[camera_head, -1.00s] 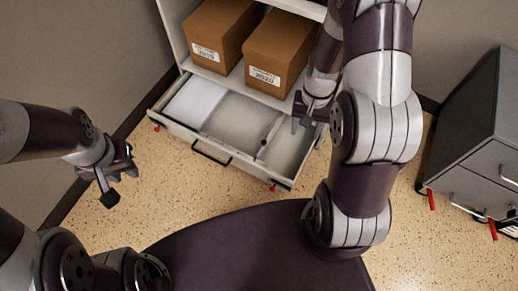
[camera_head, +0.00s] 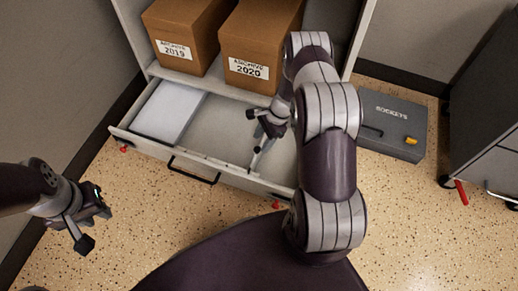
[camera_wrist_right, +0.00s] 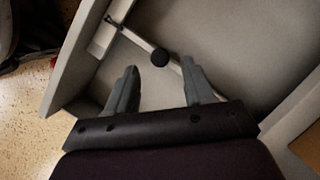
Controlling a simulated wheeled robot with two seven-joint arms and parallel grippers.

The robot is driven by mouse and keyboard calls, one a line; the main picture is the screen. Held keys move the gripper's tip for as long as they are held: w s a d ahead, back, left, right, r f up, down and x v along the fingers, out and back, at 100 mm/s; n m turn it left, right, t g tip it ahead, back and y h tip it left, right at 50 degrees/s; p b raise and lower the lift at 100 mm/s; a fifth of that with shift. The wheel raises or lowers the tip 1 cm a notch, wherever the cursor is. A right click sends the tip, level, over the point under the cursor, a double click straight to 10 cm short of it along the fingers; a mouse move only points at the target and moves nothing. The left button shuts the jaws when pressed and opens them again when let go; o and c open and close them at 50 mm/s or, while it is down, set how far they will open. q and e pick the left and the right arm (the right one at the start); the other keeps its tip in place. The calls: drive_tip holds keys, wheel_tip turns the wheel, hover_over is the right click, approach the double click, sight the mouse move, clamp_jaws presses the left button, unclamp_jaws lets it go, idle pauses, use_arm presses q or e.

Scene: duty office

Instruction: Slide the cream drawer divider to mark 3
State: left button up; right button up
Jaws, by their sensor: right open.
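The cream drawer divider (camera_head: 257,157) stands inside the open drawer (camera_head: 236,178), right of the middle, running front to back. In the right wrist view the divider (camera_wrist_right: 138,41) is a thin bar with a round black knob (camera_wrist_right: 160,57) on it. My right gripper (camera_head: 263,130) is over the divider and hides part of it. Its jaws (camera_wrist_right: 160,68) are open, with the knob in line with the gap between the fingertips; I cannot tell whether they touch it. The mark numbers are not readable. My left gripper (camera_head: 93,226) is open and empty, left of the drawer.
A white paper stack (camera_head: 168,110) fills the drawer's left compartment. Brown archive boxes (camera_head: 182,35) (camera_head: 258,42) stand on the shelf above. A dark handle (camera_head: 193,171) is on the drawer front. A grey case (camera_head: 390,125) and a grey cabinet (camera_head: 487,110) are on the right.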

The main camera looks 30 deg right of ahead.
sight(258, 149)
drive_tip(key=b+x, duration=0.1)
drive_tip(key=x, duration=0.2)
drive_tip(key=shift+f, duration=0.15)
use_arm(q)
drive_tip(key=shift+f, duration=0.95)
use_arm(e)
clamp_jaws()
use_arm(q)
drive_tip(key=shift+f, duration=0.15)
use_arm(e)
drive_tip(key=w+a, duration=0.5)
drive_tip(key=w, duration=0.1)
drive_tip(key=shift+w+a, duration=0.1)
